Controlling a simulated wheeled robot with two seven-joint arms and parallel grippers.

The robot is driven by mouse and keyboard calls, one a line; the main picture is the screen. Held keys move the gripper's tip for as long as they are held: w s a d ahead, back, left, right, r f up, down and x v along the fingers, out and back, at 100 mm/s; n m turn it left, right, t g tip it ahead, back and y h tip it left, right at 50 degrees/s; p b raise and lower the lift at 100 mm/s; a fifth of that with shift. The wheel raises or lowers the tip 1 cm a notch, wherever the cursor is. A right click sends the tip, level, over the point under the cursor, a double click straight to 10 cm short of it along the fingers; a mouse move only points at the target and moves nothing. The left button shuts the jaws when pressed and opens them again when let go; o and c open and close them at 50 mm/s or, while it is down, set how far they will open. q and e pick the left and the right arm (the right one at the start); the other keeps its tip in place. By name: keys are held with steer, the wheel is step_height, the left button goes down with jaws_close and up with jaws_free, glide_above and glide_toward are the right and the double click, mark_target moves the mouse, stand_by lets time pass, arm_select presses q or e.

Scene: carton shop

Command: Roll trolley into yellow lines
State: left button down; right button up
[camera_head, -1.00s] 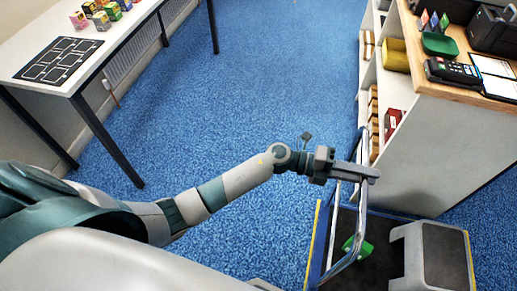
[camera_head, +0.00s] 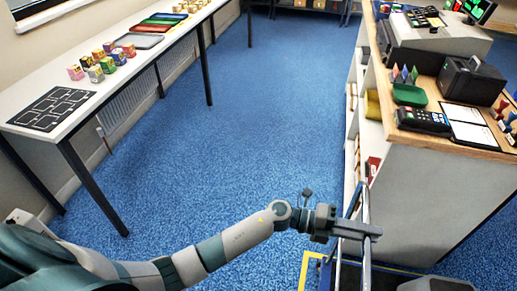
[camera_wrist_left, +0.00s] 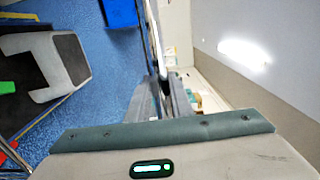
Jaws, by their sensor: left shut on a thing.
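The trolley's metal handle (camera_head: 364,205) rises at the lower right in the head view, beside the shop counter. My left gripper (camera_head: 368,231) is shut on the handle; the handle also shows in the left wrist view (camera_wrist_left: 154,40) with my fingers (camera_wrist_left: 162,98) around it. Only a dark strip and blue edge of the trolley's deck (camera_head: 326,275) show; the rest is cut off by the frame. Yellow lines (camera_head: 303,272) show left of the deck and on its far side (camera_head: 395,269). Whether the deck lies wholly inside them cannot be seen. My right gripper is not in view.
The counter (camera_head: 430,190) with shelves stands close on the right, holding a card terminal (camera_head: 423,120) and a green tray (camera_head: 409,94). A grey step stool (camera_head: 437,285) is at the bottom right. A white table (camera_head: 100,92) runs along the left. Blue carpet (camera_head: 230,120) between is clear.

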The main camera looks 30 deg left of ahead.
arm_select(q)
steer(key=shift+s+d+f, duration=0.25)
steer(key=shift+d+f, duration=0.15)
steer(key=shift+f, duration=0.25)
steer(key=shift+r, duration=0.15)
steer(key=shift+w+a, duration=0.1)
steer(key=c, duration=1.5)
jaws_free()
steer(key=shift+w+a, duration=0.1)
steer(key=shift+w+a+r, duration=0.1)
steer(key=shift+r, duration=0.1)
steer(key=shift+r+p, duration=0.2)
steer(key=shift+p, duration=0.1)
steer(key=a, duration=0.3)
steer(key=s+a, duration=0.1)
steer(key=a, duration=0.3)
steer(key=s+a, duration=0.1)
steer(key=a, duration=0.3)
steer(key=shift+s+a, duration=0.15)
steer(key=shift+a, duration=0.1)
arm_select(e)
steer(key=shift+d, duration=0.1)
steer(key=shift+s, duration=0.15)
